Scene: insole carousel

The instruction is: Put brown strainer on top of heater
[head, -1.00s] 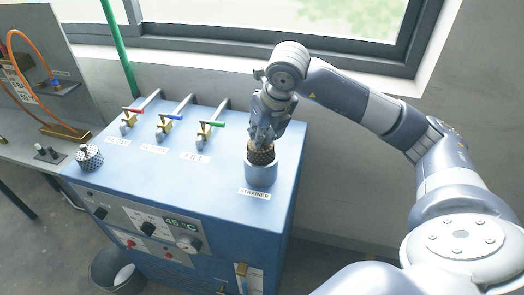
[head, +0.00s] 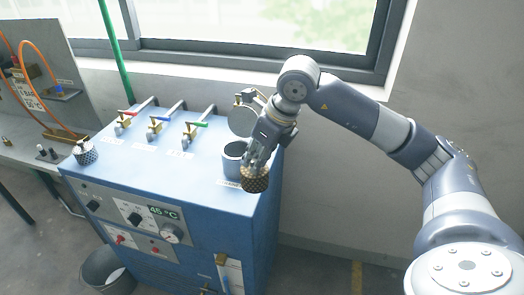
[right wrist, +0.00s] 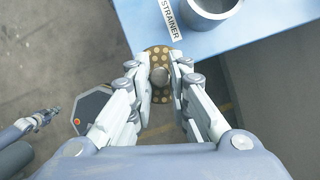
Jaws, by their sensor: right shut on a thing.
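The brown strainer (head: 255,179) is a perforated brass-brown cup with a knob on top. My right gripper (head: 256,160) is shut on it and holds it by the knob. In the right wrist view the knob and dotted rim of the strainer (right wrist: 160,95) show between the fingers (right wrist: 160,75). It hangs beyond the edge of the blue heater (head: 150,175), to the right of its STRAINER label. The round holder (head: 233,150) on the heater top is empty. What seems to be my left gripper (right wrist: 45,118) shows small in the right wrist view; its jaw state is unclear.
A grey perforated strainer (head: 84,152) stands on the heater's left end. The heater top's front middle is clear. A bin (head: 103,272) is on the floor in front.

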